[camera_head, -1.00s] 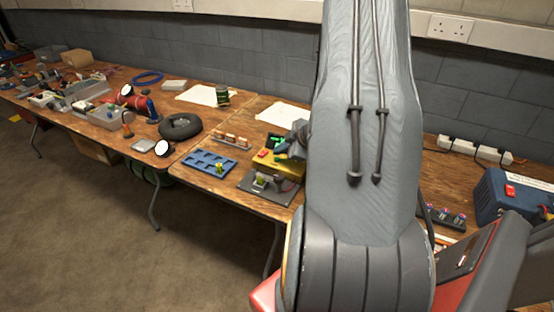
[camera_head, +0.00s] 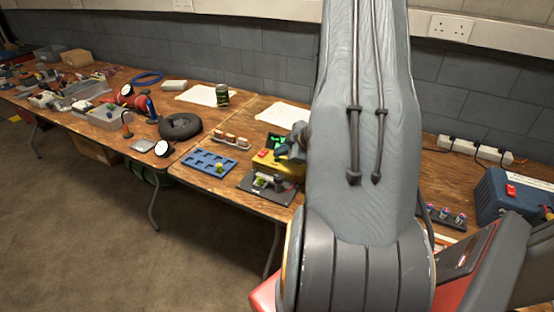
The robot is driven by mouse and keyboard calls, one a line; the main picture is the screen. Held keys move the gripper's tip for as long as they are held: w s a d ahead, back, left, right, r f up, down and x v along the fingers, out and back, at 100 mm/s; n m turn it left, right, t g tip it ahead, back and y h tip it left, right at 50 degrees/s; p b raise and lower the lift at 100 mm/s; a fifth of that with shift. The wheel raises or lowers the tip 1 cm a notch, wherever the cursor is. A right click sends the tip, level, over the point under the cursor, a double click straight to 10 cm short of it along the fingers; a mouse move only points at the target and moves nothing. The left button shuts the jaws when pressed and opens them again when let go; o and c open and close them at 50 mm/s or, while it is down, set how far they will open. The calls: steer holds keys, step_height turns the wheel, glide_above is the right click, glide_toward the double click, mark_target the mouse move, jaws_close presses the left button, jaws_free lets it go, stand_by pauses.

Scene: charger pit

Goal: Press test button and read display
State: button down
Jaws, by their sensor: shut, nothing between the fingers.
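A yellow tester (camera_head: 291,168) stands on the right-hand workbench, partly behind my arm. A red button (camera_head: 263,154) sits on its top near the left edge. Its dark display (camera_head: 276,141) shows lit green marks, too small to read. My gripper (camera_head: 285,151) is shut and empty, with its dark grey end close over the tester, to the right of the red button. I cannot tell whether the fingertips touch the tester.
A dark plate (camera_head: 262,189) with a small fixture lies in front of the tester. A blue tray (camera_head: 207,163) lies left of it. A black ring (camera_head: 180,126) and a dark can (camera_head: 222,95) stand further left. A blue box (camera_head: 500,197) stands at right.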

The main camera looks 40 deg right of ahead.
mark_target(280, 162)
steer(key=shift+f, duration=0.4)
stand_by(0.3)
steer(key=shift+r, duration=0.2)
steer(key=shift+r+p, duration=0.65)
step_height(280, 162, up, 5)
steer(key=p, duration=0.4)
stand_by(1.0)
